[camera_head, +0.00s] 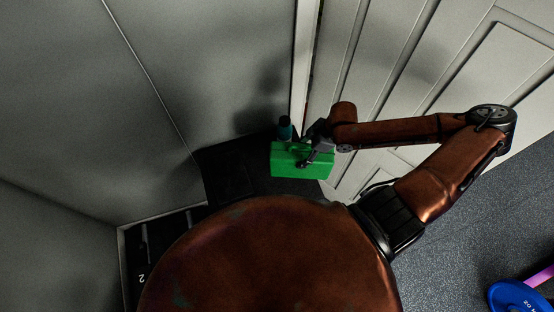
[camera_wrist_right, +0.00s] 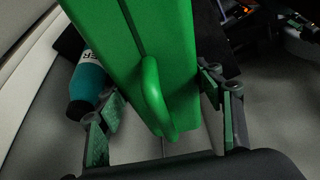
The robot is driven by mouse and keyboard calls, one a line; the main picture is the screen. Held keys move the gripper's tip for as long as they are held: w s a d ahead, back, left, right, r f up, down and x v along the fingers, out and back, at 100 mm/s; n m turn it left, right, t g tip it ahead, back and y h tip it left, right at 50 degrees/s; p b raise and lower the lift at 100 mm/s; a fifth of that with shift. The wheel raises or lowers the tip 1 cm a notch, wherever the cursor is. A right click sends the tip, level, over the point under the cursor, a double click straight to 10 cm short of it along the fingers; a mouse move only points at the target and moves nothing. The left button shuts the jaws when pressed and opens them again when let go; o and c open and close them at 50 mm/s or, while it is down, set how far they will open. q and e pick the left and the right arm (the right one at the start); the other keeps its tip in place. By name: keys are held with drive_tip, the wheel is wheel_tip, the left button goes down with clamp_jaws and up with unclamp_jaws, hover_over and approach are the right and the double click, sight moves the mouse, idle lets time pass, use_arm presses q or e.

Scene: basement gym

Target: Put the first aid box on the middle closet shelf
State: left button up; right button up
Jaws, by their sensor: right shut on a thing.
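The green first aid box (camera_head: 300,168) is in the middle of the head view, over or at the right end of a dark flat shelf-like surface (camera_head: 228,175). I cannot tell whether it touches that surface. My right gripper (camera_head: 312,152) reaches it from the right and is shut on it. In the right wrist view the box (camera_wrist_right: 125,40) with its green handle (camera_wrist_right: 154,95) fills the middle, and the fingers of my right gripper (camera_wrist_right: 160,98) stand on both sides of it. The box's underside is hidden. My left gripper is not in view.
A teal bottle with a dark cap (camera_head: 284,130) stands just behind the box; it also shows in the wrist view (camera_wrist_right: 87,82), close to one finger. Pale walls enclose the left; a white panelled door (camera_head: 440,70) is at right. A blue weight plate (camera_head: 515,297) lies lower right.

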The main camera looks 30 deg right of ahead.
sight(287, 153)
drive_tip(key=w+a+f, duration=0.1)
drive_tip(key=w+a, duration=0.1)
drive_tip(key=w+a+f, duration=0.2)
drive_tip(key=shift+w+f+p, duration=0.25)
drive_tip(key=shift+p, duration=0.05)
drive_tip(key=w+f, duration=0.1)
drive_tip(key=w+a+f, duration=0.1)
drive_tip(key=f, duration=0.1)
drive_tip(key=shift+a, duration=0.15)
drive_tip(key=shift+w+a+f, duration=0.15)
drive_tip(key=shift+f, duration=0.15)
drive_tip(key=shift+w+a+f, duration=0.1)
drive_tip(key=shift+a+f, duration=0.1)
drive_tip(key=shift+f, duration=0.1)
wheel_tip(287, 153, down, 2)
drive_tip(key=shift+d+f+p, duration=0.1)
drive_tip(key=shift+f+p, duration=0.1)
drive_tip(key=shift+p, duration=0.1)
drive_tip(key=shift+f, duration=0.25)
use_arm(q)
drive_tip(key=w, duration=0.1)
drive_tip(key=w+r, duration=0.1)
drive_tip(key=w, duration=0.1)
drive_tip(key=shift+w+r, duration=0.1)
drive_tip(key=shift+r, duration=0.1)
use_arm(e)
drive_tip(key=shift+f, duration=0.15)
drive_tip(key=o, duration=2.1)
